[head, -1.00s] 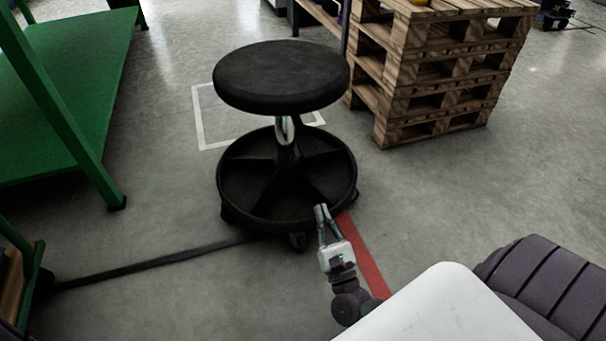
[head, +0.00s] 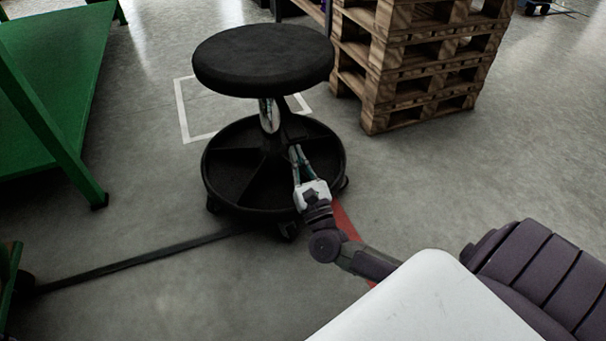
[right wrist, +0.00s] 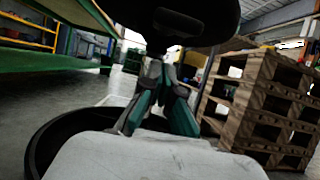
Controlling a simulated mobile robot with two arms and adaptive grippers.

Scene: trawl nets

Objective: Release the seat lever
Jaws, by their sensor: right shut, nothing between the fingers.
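The stool has a round black seat (head: 262,60) on a short post (head: 269,117) with a shiny metal part, above a round black base tray (head: 235,185). A dark slim part shows just under the seat, right of the post; I cannot tell for sure that it is the seat lever. My right gripper (head: 295,150) is shut and empty, above the right part of the tray and below the seat. In the right wrist view its fingers (right wrist: 161,75) point toward the seat's dark underside (right wrist: 178,22). My left gripper is out of view.
Stacked wooden pallets (head: 425,75) stand behind the stool to the right. A green table frame (head: 60,110) is at the left. A dark strip (head: 130,265) lies on the floor. The grey floor between stool and pallets is clear.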

